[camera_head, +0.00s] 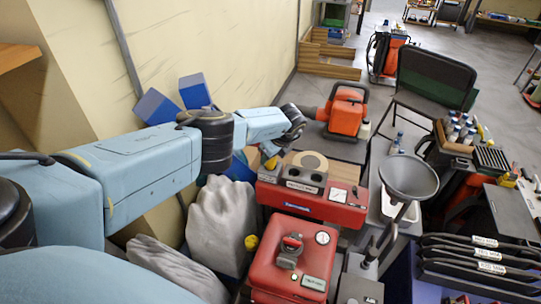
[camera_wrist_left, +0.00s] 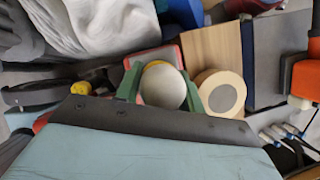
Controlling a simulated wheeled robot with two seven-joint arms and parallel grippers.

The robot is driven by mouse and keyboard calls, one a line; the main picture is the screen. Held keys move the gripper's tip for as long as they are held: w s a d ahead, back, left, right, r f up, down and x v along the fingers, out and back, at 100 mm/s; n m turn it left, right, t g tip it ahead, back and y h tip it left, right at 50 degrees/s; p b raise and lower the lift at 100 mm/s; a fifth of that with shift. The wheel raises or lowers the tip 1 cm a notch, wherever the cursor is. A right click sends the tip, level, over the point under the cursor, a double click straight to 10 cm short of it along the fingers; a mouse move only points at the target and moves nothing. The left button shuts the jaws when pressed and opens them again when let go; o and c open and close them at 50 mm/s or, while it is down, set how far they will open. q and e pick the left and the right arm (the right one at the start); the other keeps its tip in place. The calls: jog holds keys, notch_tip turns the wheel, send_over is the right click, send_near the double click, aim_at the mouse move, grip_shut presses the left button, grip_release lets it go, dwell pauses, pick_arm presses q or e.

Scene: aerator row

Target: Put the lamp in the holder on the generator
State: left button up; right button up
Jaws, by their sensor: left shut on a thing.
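My left gripper (camera_head: 272,150) reaches in from the left above the back edge of a red machine. In the left wrist view its green fingers (camera_wrist_left: 162,88) are shut on a round, pale grey-white thing with a yellow edge, which looks like the lamp (camera_wrist_left: 160,86). In the head view only a small yellow part of the lamp (camera_head: 271,162) shows. The red machine (camera_head: 330,211), perhaps the generator, has a dark panel with round openings (camera_head: 305,172), perhaps the holder, and a white gauge. The lamp is held apart from these openings. My right gripper is not in view.
A second red box (camera_head: 290,262) with a gauge stands in front. A grey funnel (camera_head: 408,178) rises to the right. Grey sacks (camera_head: 221,225) lie left of the machines. A beige ring (camera_wrist_left: 222,93) lies beside the gripper. An orange machine (camera_head: 346,108) stands behind.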

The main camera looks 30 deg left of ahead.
pick_arm(q)
jog(key=shift+f+b, duration=0.85)
jog(key=shift+f, duration=0.15)
jog(key=o, duration=1.1)
jog(key=shift+r, duration=0.15)
jog(key=p+v, duration=0.4)
jog(key=v, duration=0.1)
jog(key=shift+r+p, duration=0.4)
jog(key=shift+d+p+v, duration=0.2)
jog(key=shift+p+v, duration=1.25)
jog(key=shift+v, duration=2.3)
